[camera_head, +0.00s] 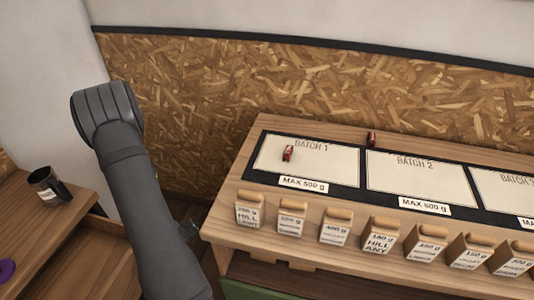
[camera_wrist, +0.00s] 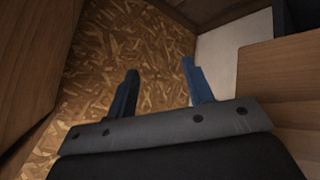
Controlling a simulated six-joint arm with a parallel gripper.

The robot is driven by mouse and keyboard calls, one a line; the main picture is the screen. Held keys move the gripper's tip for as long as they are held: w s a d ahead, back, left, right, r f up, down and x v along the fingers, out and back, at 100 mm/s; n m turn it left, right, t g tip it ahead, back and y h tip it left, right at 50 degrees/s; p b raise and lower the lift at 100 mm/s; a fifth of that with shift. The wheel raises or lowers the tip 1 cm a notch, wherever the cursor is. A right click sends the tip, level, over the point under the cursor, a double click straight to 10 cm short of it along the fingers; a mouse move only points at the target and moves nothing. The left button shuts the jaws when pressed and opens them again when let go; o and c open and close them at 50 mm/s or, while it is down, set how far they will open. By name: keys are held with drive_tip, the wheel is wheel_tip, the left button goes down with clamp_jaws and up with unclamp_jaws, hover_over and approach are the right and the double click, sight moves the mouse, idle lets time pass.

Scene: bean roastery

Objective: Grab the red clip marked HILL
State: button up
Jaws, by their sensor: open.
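Two small red clips show in the head view. One red clip (camera_head: 288,153) lies on the pale BATCH 1 panel (camera_head: 330,170). The other red clip (camera_head: 372,138) is at the back edge of the board, between the BATCH 1 and BATCH 2 panels. Their markings are too small to read, so I cannot tell which says HILL. In the wrist view my gripper (camera_wrist: 160,92) has its two blue fingers apart with nothing between them. It is low, left of the counter and away from both clips. In the head view it is mostly hidden behind my arm.
A dark mug (camera_head: 47,186) stands on the left table (camera_head: 30,225). A chipboard wall (camera_head: 300,80) rises behind.

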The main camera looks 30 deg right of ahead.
drive_tip(key=w+d+r+m+h, duration=0.1)
drive_tip(key=w+d+r+m, duration=0.45)
drive_tip(key=d+r, duration=0.4)
drive_tip(key=w+d+r+m, duration=0.55)
drive_tip(key=d+r, duration=0.35)
drive_tip(key=d, duration=0.2)
drive_tip(key=s+d+r+g, duration=0.5)
drive_tip(key=s+d+r, duration=0.9)
drive_tip(key=s+d, duration=0.2)
hover_over(287, 153)
drive_tip(key=s+a, duration=0.2)
drive_tip(key=shift+y, duration=0.3)
drive_tip(key=f, duration=0.9)
drive_tip(key=shift+s+d+f, duration=0.15)
drive_tip(key=shift+s, duration=0.05)
drive_tip(key=shift+w+x, duration=0.2)
drive_tip(key=shift+x, duration=1.35)
drive_tip(key=shift+w+x, duration=0.2)
drive_tip(key=shift+x, duration=1.4)
clamp_jaws()
drive_tip(key=shift+r, duration=0.2)
